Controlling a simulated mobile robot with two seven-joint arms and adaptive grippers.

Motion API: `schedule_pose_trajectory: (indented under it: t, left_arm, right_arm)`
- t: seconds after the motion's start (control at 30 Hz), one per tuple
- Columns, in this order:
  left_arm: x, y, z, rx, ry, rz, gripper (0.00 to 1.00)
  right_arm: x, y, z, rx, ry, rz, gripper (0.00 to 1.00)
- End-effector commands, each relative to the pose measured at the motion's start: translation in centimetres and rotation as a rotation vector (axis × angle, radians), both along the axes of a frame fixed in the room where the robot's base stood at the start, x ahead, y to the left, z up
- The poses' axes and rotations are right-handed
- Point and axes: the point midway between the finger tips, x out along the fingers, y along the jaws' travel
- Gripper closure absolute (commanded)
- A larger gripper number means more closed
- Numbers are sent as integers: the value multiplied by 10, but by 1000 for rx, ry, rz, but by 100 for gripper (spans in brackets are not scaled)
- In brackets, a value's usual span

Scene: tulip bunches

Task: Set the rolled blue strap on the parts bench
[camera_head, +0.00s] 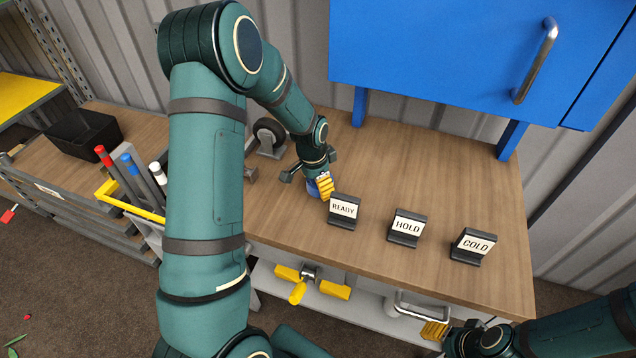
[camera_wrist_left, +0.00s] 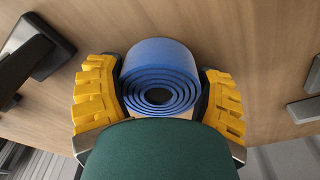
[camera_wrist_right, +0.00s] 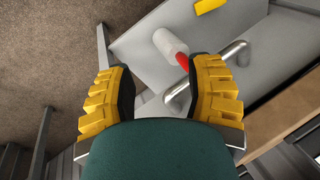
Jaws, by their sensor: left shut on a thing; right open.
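The rolled blue strap (camera_wrist_left: 160,62) is a spiral coil between the two yellow fingers of my left gripper (camera_wrist_left: 160,95), which is shut on it. In the head view the strap (camera_head: 313,188) shows as a small blue patch, partly hidden by my left gripper (camera_head: 322,185). It is over the wooden bench top (camera_head: 400,180), just left of the READY sign; whether it touches the wood I cannot tell. My right gripper (camera_wrist_right: 160,85) is open and empty, in front of the bench at lower right in the head view (camera_head: 438,332).
READY (camera_head: 344,209), HOLD (camera_head: 408,226) and a third sign (camera_head: 473,245) line the bench front. A caster wheel (camera_head: 269,136) stands behind left. A blue cabinet (camera_head: 450,60) overhangs the back. A black bin (camera_head: 84,133) sits on the left bench. The bench's back middle is clear.

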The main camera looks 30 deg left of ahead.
Motion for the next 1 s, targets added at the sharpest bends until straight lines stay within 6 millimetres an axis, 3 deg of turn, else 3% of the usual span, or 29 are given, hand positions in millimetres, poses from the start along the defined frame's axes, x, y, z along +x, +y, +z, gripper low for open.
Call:
schedule_pose_trajectory:
  t: [0.07,0.1,0.17,0.57,1.0]
  left_arm:
    - [0,0,-3,0,0,0,70]
    - [0,0,-3,0,0,0,19]
    - [0,0,-3,0,0,0,0]
    - [0,0,6,0,-1,0,0]
    - [-9,5,89,0,-4,0,0]
  right_arm:
    - [0,0,-3,0,-1,0,47]
    - [0,0,-2,0,-1,0,47]
    - [0,0,-2,0,-1,0,47]
    - [0,0,2,0,1,0,47]
    - [-4,1,22,2,9,3,47]
